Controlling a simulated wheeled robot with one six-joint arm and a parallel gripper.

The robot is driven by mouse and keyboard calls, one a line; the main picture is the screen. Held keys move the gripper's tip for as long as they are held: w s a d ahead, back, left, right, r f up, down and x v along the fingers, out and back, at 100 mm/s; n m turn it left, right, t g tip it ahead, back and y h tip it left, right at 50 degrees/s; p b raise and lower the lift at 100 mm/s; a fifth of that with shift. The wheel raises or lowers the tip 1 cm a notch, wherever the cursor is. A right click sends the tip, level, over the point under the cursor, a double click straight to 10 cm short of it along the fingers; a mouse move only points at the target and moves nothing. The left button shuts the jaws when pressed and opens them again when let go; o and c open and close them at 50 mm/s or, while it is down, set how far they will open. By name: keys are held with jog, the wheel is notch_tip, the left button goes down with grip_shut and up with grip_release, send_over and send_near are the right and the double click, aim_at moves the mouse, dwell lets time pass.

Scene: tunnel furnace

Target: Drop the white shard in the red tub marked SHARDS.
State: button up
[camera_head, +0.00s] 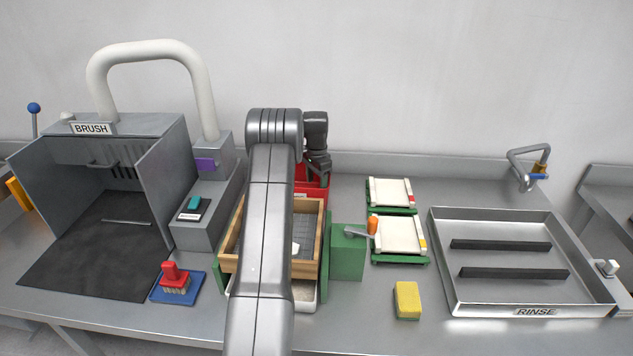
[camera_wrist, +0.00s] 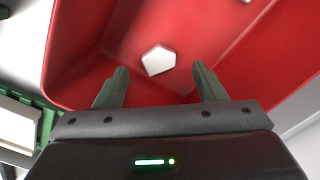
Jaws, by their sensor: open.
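The red tub (camera_head: 312,190) stands at the back, mostly hidden behind my arm in the head view. The wrist view looks down into the tub (camera_wrist: 85,50). A white, five-sided shard (camera_wrist: 158,60) shows inside it, apart from my fingers and apparently on the floor. My gripper (camera_wrist: 160,72) is open and empty over the tub, with one finger on each side of the shard in the picture. It shows small and dark in the head view (camera_head: 319,170). I cannot read the SHARDS mark.
A wooden-framed sieve (camera_head: 318,240) in front of the tub holds another small white piece (camera_head: 295,247). A green block (camera_head: 347,252) with a crank stands to its right. Two green-edged racks (camera_head: 398,257) and a metal rinse tray (camera_head: 590,270) lie further right.

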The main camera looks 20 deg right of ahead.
notch_tip(320, 180, up, 14)
jog(key=b, duration=0.1)
dwell(0.4)
jog(key=shift+f, duration=0.1)
notch_tip(320, 180, down, 13)
jog(key=shift+f+p, duration=0.15)
jog(key=shift+p, duration=0.4)
jog(key=shift+w+r+p, duration=0.1)
jog(key=shift+r+p, duration=0.25)
jog(key=shift+r, duration=0.45)
jog(key=shift+f, duration=0.1)
